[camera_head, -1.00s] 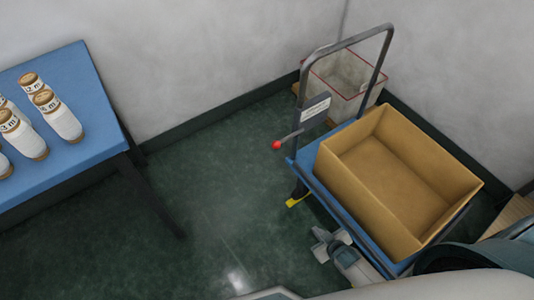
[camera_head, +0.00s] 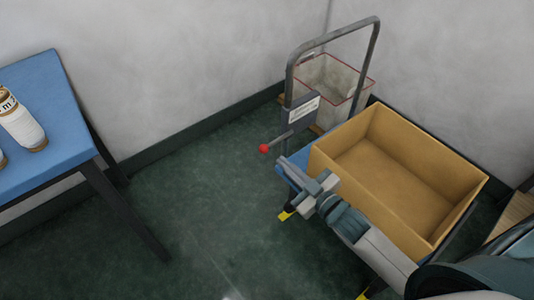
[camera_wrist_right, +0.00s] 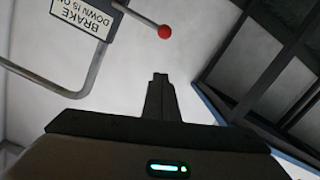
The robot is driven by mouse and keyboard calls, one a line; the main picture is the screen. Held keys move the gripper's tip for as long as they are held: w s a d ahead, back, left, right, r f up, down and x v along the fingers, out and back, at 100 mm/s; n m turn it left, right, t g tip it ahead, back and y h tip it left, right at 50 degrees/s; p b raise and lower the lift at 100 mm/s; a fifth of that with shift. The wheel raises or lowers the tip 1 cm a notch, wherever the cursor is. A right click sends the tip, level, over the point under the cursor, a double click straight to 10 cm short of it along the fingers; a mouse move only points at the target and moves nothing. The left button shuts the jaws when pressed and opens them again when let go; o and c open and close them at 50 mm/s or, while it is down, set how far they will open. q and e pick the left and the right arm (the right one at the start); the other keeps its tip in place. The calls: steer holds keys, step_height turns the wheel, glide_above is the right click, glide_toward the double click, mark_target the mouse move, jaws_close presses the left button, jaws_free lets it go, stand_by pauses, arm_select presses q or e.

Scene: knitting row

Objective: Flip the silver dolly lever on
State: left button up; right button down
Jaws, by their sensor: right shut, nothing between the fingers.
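The silver lever (camera_head: 280,140) with a red ball knob (camera_head: 264,148) sticks out to the left from the bracket on the dolly's handle (camera_head: 378,45), sloping slightly down toward the knob. In the right wrist view the red knob (camera_wrist_right: 165,32) and its rod (camera_wrist_right: 138,17) lie beyond the fingertips. My right gripper (camera_head: 285,164) is shut and empty, below and right of the knob in the head view, apart from it. Its closed fingers (camera_wrist_right: 159,78) show in the wrist view. My left gripper is not in view.
A brake sign (camera_wrist_right: 84,16), partly cut off, sits beside the lever. A cardboard box (camera_head: 455,200) stands on the blue dolly. A white bin (camera_head: 335,85) is behind the handle. A blue table (camera_head: 55,110) with spools stands left. Green floor lies between.

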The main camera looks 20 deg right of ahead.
mark_target(267, 151)
stand_by(0.4)
